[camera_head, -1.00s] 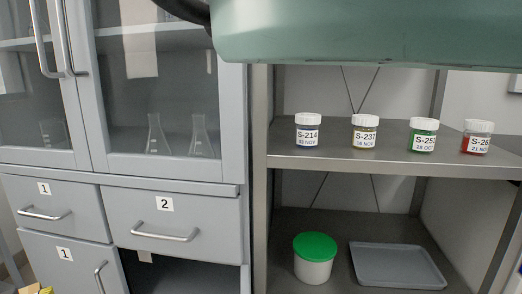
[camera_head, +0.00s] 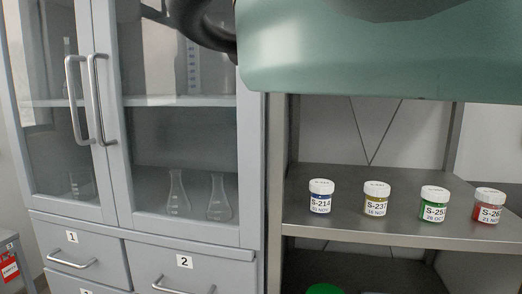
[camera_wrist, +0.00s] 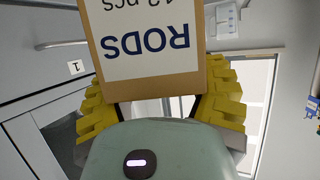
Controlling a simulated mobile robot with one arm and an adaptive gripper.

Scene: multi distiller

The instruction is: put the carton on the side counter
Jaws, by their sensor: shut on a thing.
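The carton (camera_wrist: 150,45) is a brown cardboard box with a white label reading "RODS" upside down in the wrist view. My gripper (camera_wrist: 160,98) has its yellow ridged fingers on either side of the carton and is shut on it. The carton's far end runs out of the top of the wrist view. Neither the carton nor my fingers show in the head view, where my own green arm part covers the top right. I cannot make out a side counter for certain in either view.
A grey glass-door cabinet (camera_head: 255,150) with flasks and numbered drawers stands at left. A metal shelf (camera_head: 400,225) at right holds several labelled jars, with a green lid (camera_head: 324,289) below. A grey unit with a red label (camera_head: 9,272) shows at the far left edge.

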